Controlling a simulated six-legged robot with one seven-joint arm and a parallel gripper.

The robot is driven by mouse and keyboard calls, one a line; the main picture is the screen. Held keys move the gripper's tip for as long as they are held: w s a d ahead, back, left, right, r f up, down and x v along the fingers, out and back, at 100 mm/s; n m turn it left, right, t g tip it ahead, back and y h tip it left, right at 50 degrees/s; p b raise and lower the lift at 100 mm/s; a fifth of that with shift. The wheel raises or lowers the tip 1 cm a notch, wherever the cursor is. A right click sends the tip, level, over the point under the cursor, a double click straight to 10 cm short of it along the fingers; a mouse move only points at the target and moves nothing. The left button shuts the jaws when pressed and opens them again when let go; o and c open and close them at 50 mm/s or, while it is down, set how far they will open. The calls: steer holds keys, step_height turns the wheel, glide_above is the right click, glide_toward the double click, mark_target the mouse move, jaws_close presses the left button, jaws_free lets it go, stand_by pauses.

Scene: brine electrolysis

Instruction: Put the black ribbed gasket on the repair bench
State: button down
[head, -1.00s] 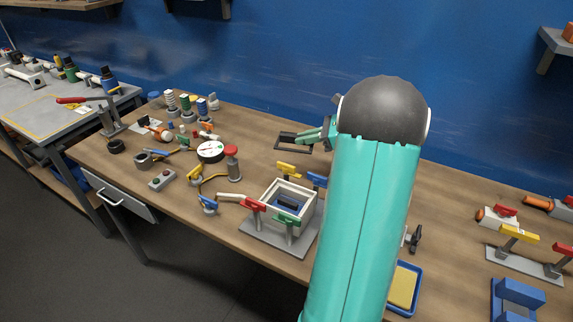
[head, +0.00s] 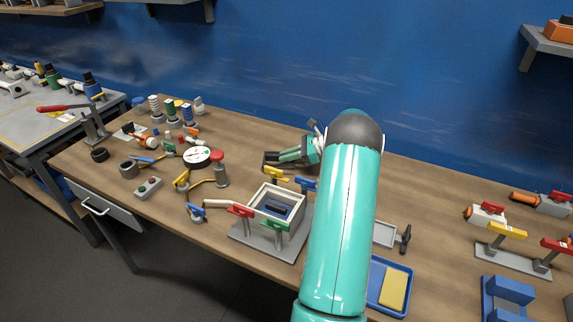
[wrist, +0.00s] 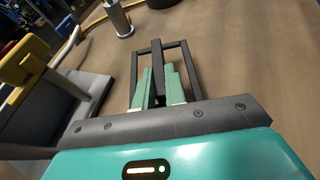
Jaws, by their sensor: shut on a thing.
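The black gasket (wrist: 157,62) is an open rectangular frame with a bar across its middle. In the wrist view my gripper (wrist: 159,82) has its two green fingers shut on that middle bar. In the head view my gripper (head: 287,157) holds the gasket (head: 269,159) near the back of the wooden workbench; its height above the top is hard to tell. A grey-topped bench (head: 28,127) with a yellow outline stands at the far left, possibly the repair bench.
A blue tray (head: 375,300) lies right of my arm. In the wrist view a yellow clamp handle (wrist: 22,62) is close at left.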

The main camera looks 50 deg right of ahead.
mark_target(287, 164)
steer(key=shift+f, duration=1.75)
steer(key=shift+f, duration=0.1)
steer(key=c, duration=1.5)
jaws_free()
steer(key=shift+f, duration=0.1)
steer(key=shift+o, duration=0.2)
